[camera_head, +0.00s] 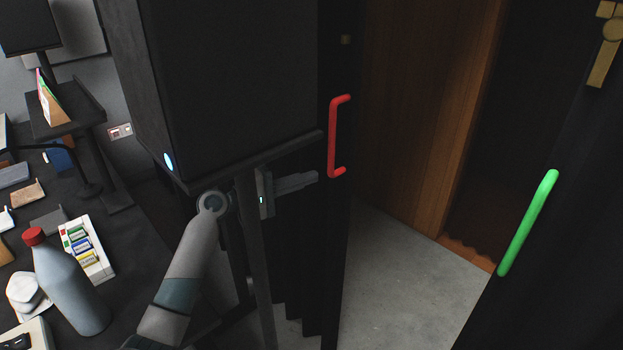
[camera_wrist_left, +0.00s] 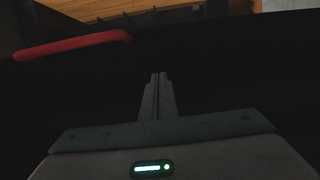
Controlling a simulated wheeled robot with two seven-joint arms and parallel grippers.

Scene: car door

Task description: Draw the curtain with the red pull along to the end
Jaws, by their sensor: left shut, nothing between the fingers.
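The red pull (camera_head: 332,138) is an upright bar handle on the edge of a dark curtain (camera_head: 295,255) in the head view. It also shows in the left wrist view (camera_wrist_left: 72,45), lying across the upper left. My left gripper (camera_head: 314,177) is shut and empty. Its fingertips are beside the lower end of the red pull, just left of it, and a small gap seems to show. In the left wrist view the closed fingers (camera_wrist_left: 159,80) point at dark cloth, with the pull to their upper left. My right gripper is not in view.
A large black box (camera_head: 235,80) on a stand is right above my left gripper. A green pull (camera_head: 528,222) is on another dark panel at the right. Open grey floor (camera_head: 395,275) lies between. A desk at the left holds a bottle (camera_head: 68,280) and several small things.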

